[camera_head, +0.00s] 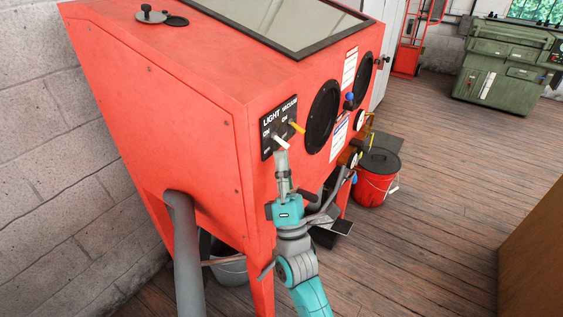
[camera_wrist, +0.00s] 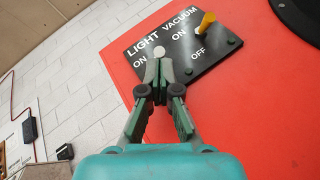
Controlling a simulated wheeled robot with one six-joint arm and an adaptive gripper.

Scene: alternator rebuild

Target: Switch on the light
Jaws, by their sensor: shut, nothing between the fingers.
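The light switch (camera_head: 281,141) is a white toggle on the black switch panel (camera_head: 266,128) on the red blasting cabinet (camera_head: 215,120). Its white round tip (camera_wrist: 159,51) shows in the wrist view just beyond my fingertips, below the word LIGHT and near ON. My gripper (camera_head: 281,156) is shut and empty, with its fingertips (camera_wrist: 158,64) just below or at the toggle. I cannot tell whether they touch it. The fingers hide the lower part of the light switch and its OFF label in the wrist view. The yellow vacuum switch (camera_wrist: 207,22) is to the right.
Black round glove ports (camera_head: 322,117) lie right of the panel. A grey pipe (camera_head: 184,250) stands at the cabinet's lower left. A red bucket (camera_head: 374,188) is on the wooden floor (camera_head: 430,200), which is open to the right.

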